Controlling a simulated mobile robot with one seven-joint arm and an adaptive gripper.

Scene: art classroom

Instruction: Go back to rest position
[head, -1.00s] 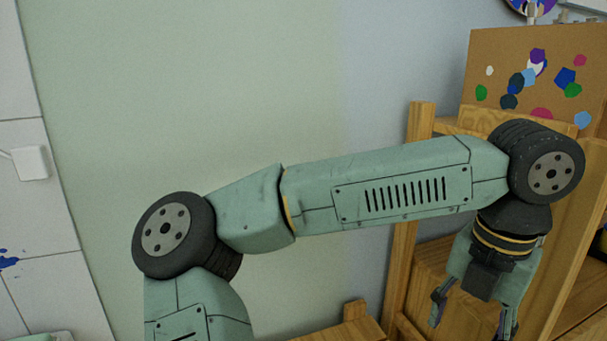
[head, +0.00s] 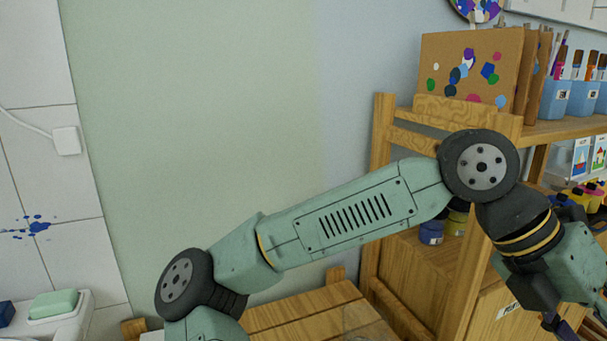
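My gripper (head: 568,325) is at the lower right of the head view, in front of the wooden shelf unit (head: 440,262). Its fingers are partly cut off by the bottom edge of the picture. One dark fingertip shows, and I cannot tell whether the gripper is open or shut. No held object shows in the visible part. My arm stretches from the lower left up to the right, with the wrist bent down.
A wooden table (head: 300,312) lies below my arm. The shelf holds a painted cardboard panel (head: 468,65), blue brush cups (head: 573,98) and paint jars (head: 456,222). A sink (head: 62,325) with green soap (head: 53,304) is at lower left. The wall above my arm is clear.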

